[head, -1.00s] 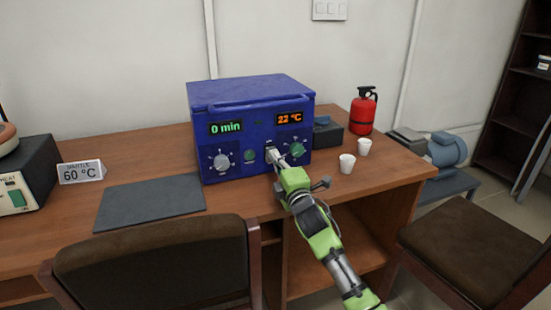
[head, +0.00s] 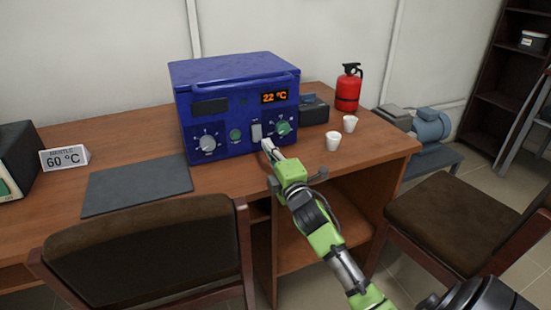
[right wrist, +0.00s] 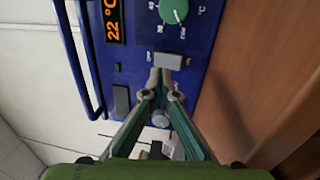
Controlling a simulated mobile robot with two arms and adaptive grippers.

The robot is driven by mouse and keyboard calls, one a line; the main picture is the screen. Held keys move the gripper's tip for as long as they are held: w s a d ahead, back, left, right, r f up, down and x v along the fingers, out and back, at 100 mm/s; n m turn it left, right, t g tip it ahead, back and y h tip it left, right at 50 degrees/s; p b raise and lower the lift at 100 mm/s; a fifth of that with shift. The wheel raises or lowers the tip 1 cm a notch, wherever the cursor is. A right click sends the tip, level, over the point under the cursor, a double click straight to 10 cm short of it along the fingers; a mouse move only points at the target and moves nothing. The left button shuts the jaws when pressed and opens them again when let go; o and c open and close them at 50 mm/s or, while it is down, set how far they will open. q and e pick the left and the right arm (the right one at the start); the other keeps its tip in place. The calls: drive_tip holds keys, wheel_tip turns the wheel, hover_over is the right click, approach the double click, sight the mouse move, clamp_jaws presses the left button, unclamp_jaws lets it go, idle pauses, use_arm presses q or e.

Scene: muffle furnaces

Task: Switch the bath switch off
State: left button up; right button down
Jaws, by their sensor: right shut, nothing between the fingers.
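The blue bath (head: 233,108) stands on the desk with its front panel facing me. Its pale grey switch (head: 257,132) sits between a green button (head: 236,135) and the green knob (head: 283,128). The switch also shows in the right wrist view (right wrist: 168,61). My right gripper (head: 267,145) is shut and empty just below the switch, its tips very close to the switch's lower edge; I cannot tell whether they touch. It also shows in the right wrist view (right wrist: 163,80). The orange display (head: 274,97) reads 22 °C, and the left display (head: 210,107) is dark. My left gripper is out of view.
Brown chairs (head: 150,240) stand in front of the desk.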

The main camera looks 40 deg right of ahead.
drive_tip(key=v, duration=0.6)
idle(0.5)
